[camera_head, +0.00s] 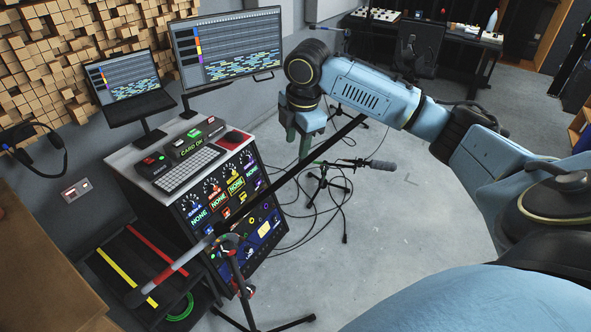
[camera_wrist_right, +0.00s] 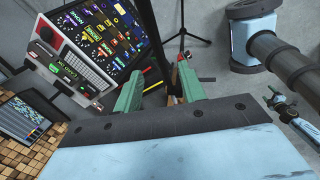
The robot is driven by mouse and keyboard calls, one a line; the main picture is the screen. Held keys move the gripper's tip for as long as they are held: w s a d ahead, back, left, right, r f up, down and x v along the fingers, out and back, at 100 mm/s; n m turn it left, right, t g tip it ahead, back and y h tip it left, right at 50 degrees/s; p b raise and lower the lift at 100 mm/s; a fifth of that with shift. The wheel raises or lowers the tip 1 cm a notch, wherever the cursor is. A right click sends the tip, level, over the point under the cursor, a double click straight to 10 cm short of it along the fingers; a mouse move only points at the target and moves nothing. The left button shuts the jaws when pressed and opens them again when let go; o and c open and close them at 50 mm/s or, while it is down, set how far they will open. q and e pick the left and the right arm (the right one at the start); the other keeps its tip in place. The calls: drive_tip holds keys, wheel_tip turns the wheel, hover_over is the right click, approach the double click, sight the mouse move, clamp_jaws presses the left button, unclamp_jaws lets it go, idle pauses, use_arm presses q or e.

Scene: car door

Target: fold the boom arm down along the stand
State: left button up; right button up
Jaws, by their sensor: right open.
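The boom arm (camera_head: 270,194) is a long dark rod. My right gripper (camera_head: 298,152) is open, with green fingers close to the rod's upper half. In the right wrist view a dark bar runs to the gap between the fingers (camera_wrist_right: 160,92). I cannot tell whether they touch it.
A rack (camera_head: 235,205) with knobs, a keyboard and a mouse stands left of my gripper. Screens (camera_head: 228,50) stand behind it. A second microphone stand (camera_head: 326,183) with loose cables stands beyond the rod. Grey floor at right is clear.

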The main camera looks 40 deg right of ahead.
sight(296, 168)
drive_tip(key=f, duration=0.4)
drive_tip(key=w+d+f, duration=0.1)
drive_tip(key=f, duration=0.3)
drive_tip(key=w+f, duration=0.1)
drive_tip(key=f, duration=0.3)
drive_tip(key=shift+w+d+p, duration=0.2)
drive_tip(key=shift+d+p, duration=0.05)
drive_tip(key=shift+p, duration=0.1)
clamp_jaws()
